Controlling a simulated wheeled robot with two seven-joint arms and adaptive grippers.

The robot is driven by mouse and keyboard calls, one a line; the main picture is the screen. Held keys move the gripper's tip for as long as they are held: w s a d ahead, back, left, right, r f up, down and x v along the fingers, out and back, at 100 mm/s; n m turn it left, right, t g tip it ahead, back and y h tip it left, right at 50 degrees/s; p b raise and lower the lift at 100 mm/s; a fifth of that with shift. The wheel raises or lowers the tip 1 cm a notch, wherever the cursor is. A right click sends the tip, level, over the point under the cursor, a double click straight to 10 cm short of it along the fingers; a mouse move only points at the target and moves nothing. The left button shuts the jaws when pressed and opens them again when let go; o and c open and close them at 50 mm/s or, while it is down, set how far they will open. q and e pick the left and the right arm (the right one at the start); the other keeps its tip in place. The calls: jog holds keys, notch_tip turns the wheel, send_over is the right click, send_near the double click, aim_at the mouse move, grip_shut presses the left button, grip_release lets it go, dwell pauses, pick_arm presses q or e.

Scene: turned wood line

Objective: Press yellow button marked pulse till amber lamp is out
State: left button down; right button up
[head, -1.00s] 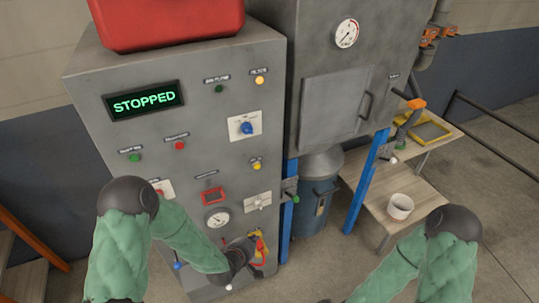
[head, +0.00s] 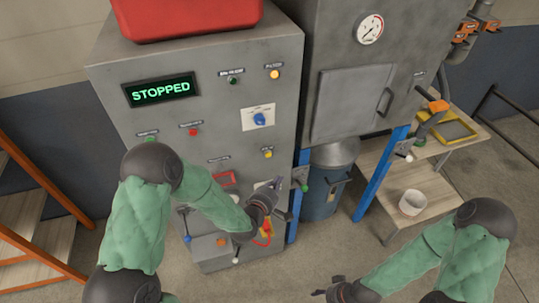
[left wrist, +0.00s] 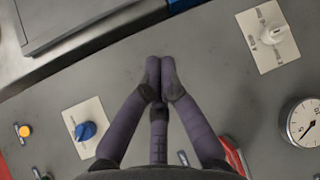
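The yellow button (head: 268,153) is on the grey cabinet front, under the blue knob; its small label is too blurred to read. The amber lamp (head: 274,74) at the cabinet's upper right is lit; it also shows in the left wrist view (left wrist: 24,131). My left gripper (head: 278,183) is just below the yellow button in the head view, in front of the white switch plate. In the left wrist view its fingers (left wrist: 160,66) are together and empty, and the yellow button is not visible there. My right gripper (head: 332,292) is at the bottom edge, its fingers unclear.
The blue knob (head: 260,118), a red button (head: 193,132) and a green display (head: 160,90) reading STOPPED are on the cabinet. A gauge (left wrist: 303,122) and white switch (left wrist: 272,33) show in the left wrist view. A blue post (head: 383,175) and bench stand to the right.

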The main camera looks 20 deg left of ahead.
aim_at(268, 155)
pick_arm(q)
jog(key=shift+w, duration=0.1)
jog(key=w+a+b, duration=0.1)
jog(key=w+a, duration=0.4)
jog(key=w, duration=0.2)
dwell(0.4)
jog(key=shift+w, duration=0.2)
dwell(1.2)
jog(key=shift+w+a+b, duration=0.2)
jog(key=shift+b, duration=0.2)
jog(key=shift+w+a, duration=0.2)
jog(key=shift+w, duration=0.05)
dwell(0.6)
dwell(0.3)
jog(key=shift+s+d+b, duration=0.35)
jog(key=shift+s+d, duration=0.1)
jog(key=shift+s, duration=0.2)
